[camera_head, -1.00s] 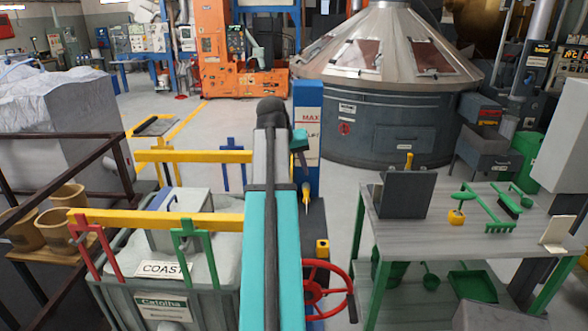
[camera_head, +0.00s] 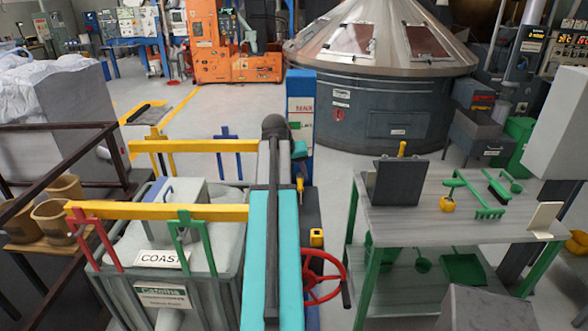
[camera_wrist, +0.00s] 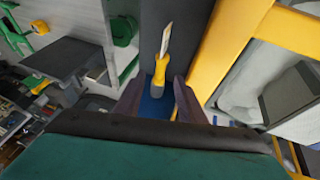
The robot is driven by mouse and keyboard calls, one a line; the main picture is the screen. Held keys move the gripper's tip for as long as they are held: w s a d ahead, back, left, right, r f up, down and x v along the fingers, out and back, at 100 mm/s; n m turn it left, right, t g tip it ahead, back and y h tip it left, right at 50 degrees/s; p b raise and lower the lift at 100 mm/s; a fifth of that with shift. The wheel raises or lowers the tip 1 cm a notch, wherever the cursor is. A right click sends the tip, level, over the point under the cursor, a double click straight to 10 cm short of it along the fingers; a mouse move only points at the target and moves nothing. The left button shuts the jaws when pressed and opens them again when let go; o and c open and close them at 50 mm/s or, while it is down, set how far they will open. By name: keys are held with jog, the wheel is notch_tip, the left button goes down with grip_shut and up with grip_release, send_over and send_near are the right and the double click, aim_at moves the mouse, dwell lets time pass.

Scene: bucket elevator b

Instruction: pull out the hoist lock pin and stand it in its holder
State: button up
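The pin (camera_head: 300,185), with a yellow handle, shows just below my gripper (camera_head: 300,150) in the head view. In the wrist view the pin (camera_wrist: 157,72) has a yellow and grey handle and a pale metal tip. It lies in line with the gap between the two dark fingers of my gripper (camera_wrist: 157,84). The fingers stand apart, with a gap on each side of the handle, and I see no grip on it. A small yellow cup-like piece (camera_head: 447,204) on the grey bench may be the holder; I cannot tell for sure.
The grey bench (camera_head: 400,225) on the right also bears a dark upright panel (camera_head: 398,183) and green tools (camera_head: 478,195). A red handwheel (camera_head: 323,278) is near the arm. Yellow rails (camera_head: 155,212) and a grey bin (camera_head: 225,262) lie left.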

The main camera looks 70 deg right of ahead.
aim_at(300, 183)
jog(key=shift+p+x, duration=0.75)
jog(key=shift+x, duration=1.55)
grip_shut()
